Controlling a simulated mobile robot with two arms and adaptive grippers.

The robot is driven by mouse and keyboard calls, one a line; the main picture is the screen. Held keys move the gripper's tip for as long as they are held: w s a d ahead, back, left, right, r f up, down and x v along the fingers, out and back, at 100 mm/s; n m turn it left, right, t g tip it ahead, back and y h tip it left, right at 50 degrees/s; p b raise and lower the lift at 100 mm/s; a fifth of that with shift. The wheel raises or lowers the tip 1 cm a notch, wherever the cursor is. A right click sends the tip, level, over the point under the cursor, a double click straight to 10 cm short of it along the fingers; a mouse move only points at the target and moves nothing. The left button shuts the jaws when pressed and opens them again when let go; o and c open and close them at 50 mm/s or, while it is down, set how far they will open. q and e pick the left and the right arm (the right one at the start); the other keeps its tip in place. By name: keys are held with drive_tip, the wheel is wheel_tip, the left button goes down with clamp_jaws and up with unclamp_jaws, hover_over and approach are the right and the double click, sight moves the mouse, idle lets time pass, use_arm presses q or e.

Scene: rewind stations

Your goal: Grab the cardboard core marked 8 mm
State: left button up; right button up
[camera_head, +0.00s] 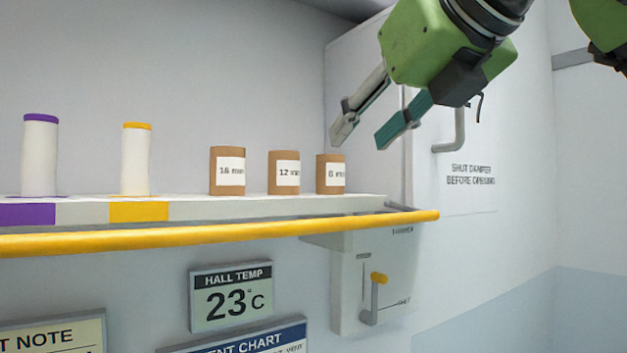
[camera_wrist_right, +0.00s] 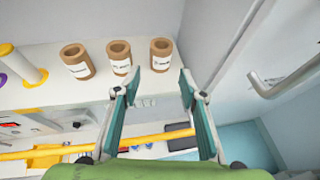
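Three brown cardboard cores with white labels stand upright in a row on the shelf. The rightmost core (camera_head: 331,174) has a partly turned label that seems to read 8 mm; it is the right one of the three in the right wrist view (camera_wrist_right: 160,54). The middle core (camera_head: 284,172) reads 12 mm and the left core (camera_head: 228,170) reads 16 mm. My right gripper (camera_head: 365,133) is open and empty, above and to the right of the rightmost core, not touching it. In the wrist view, this core lies beyond the gap between its fingertips (camera_wrist_right: 160,86). My left gripper is not in view.
A yellow rail (camera_head: 220,230) runs along the front of the shelf (camera_head: 290,208). White rolls with purple (camera_head: 40,155) and yellow (camera_head: 136,160) tops stand to the left. A grey cabinet with a door handle (camera_head: 456,132) stands close on the right.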

sight(336, 163)
drive_tip(key=p+x, duration=0.2)
drive_tip(key=x, duration=0.4)
drive_tip(key=shift+w+a+f+p, duration=0.15)
drive_tip(key=shift+w+p, duration=0.05)
drive_tip(key=shift+p, duration=0.1)
drive_tip(key=p+x, duration=0.2)
drive_tip(key=shift+w+p, duration=0.3)
drive_tip(key=shift+w, duration=0.15)
drive_tip(key=shift+p+x, duration=0.4)
drive_tip(key=shift+x, duration=0.8)
drive_tip(key=shift+w+a+f, duration=0.1)
drive_tip(key=shift+w+f, duration=0.15)
drive_tip(key=shift+f, duration=0.1)
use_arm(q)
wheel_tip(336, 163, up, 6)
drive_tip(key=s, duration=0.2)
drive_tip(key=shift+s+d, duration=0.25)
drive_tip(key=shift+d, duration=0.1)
use_arm(e)
drive_tip(key=shift+s, duration=0.15)
drive_tip(key=c, duration=0.8)
